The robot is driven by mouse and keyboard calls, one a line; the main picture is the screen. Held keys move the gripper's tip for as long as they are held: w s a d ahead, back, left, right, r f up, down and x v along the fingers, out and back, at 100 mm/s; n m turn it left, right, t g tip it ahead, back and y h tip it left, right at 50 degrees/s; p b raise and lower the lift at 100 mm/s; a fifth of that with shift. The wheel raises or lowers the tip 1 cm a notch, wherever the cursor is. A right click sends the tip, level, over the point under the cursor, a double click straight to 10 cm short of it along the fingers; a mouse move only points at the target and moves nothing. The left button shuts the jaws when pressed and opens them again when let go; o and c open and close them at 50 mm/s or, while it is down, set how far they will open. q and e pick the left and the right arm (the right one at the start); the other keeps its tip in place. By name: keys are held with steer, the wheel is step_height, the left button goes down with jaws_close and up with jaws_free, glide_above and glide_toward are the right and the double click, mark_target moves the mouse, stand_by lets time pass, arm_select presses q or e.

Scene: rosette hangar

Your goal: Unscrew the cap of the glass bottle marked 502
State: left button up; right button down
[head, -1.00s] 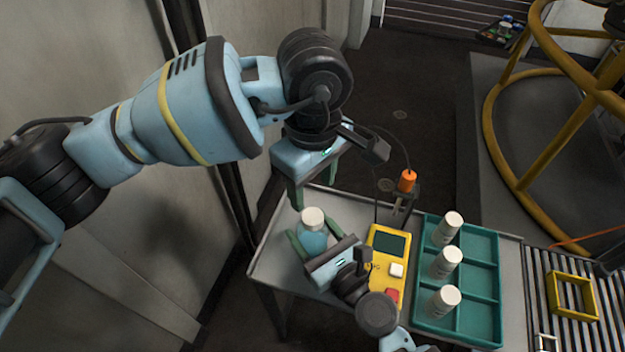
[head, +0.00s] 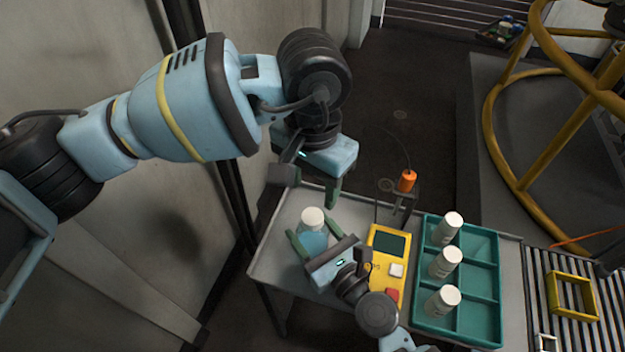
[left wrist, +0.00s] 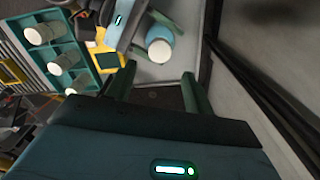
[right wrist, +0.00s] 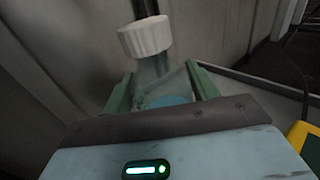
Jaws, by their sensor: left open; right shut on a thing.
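A clear glass bottle (head: 313,242) with blue contents and a white ribbed cap (head: 312,216) stands upright at the left of the grey table. I cannot read its marking. My right gripper (right wrist: 160,88) is shut on the bottle's body, one finger on each side, below the cap. The cap is on the bottle in the right wrist view (right wrist: 146,38). My left gripper (left wrist: 158,88) is open and empty, above and behind the bottle in the head view. The bottle's cap shows beyond its fingers in the left wrist view (left wrist: 160,50).
A yellow device (head: 388,243) lies right of the bottle, partly behind my right wrist. A teal tray (head: 482,272) holds three white-capped bottles. An orange-handled tool (head: 407,181) stands at the table's back edge. A wall (head: 90,60) is close on the left.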

mark_target(313, 216)
arm_select(q)
steer(key=shift+m, duration=0.4)
steer(key=shift+f, duration=4)
